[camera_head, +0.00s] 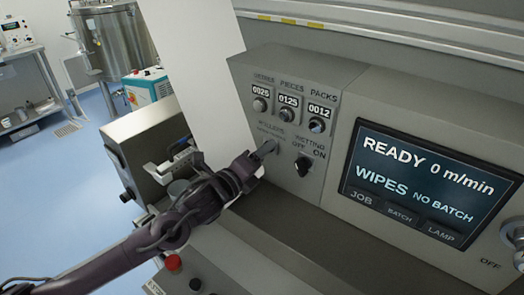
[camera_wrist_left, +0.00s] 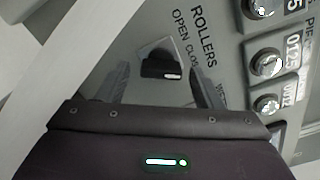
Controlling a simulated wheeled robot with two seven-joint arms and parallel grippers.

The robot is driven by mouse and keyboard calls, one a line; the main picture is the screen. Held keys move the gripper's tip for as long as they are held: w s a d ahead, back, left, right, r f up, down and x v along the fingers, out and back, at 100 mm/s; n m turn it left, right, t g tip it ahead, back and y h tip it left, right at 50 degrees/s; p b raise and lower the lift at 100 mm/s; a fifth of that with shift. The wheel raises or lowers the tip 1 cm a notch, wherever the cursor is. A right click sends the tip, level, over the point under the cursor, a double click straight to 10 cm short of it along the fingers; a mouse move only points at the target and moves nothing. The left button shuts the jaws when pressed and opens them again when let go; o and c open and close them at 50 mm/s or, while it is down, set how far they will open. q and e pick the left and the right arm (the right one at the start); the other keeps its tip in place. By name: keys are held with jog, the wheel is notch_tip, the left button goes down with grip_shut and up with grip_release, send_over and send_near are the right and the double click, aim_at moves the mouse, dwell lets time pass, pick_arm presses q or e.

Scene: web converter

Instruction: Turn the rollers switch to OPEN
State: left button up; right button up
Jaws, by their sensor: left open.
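The rollers switch is a black knob with a white mark (camera_wrist_left: 160,66), on a light plate beside the words ROLLERS, OPEN and CLOSED in the left wrist view. Its white mark is at the end nearer CLOSED, which is partly cut off. My left gripper (camera_wrist_left: 163,72) is open, one finger on each side of the knob; I cannot tell whether they touch it. In the head view my left gripper (camera_head: 268,149) reaches the panel just under the ROLLERS label and hides most of the switch. My right gripper is not in view.
The black wetting switch (camera_head: 302,165) sits close to the right of my gripper. Three counter knobs (camera_head: 288,103) are above it. The display (camera_head: 425,185) reads READY, 0 m/min. A white web (camera_head: 200,70) hangs to the left. A red button (camera_head: 173,263) is below my arm.

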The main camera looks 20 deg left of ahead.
pick_arm(q)
jog(key=shift+w, duration=0.1)
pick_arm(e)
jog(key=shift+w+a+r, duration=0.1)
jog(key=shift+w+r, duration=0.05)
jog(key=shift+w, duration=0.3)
pick_arm(q)
jog(key=c, duration=1)
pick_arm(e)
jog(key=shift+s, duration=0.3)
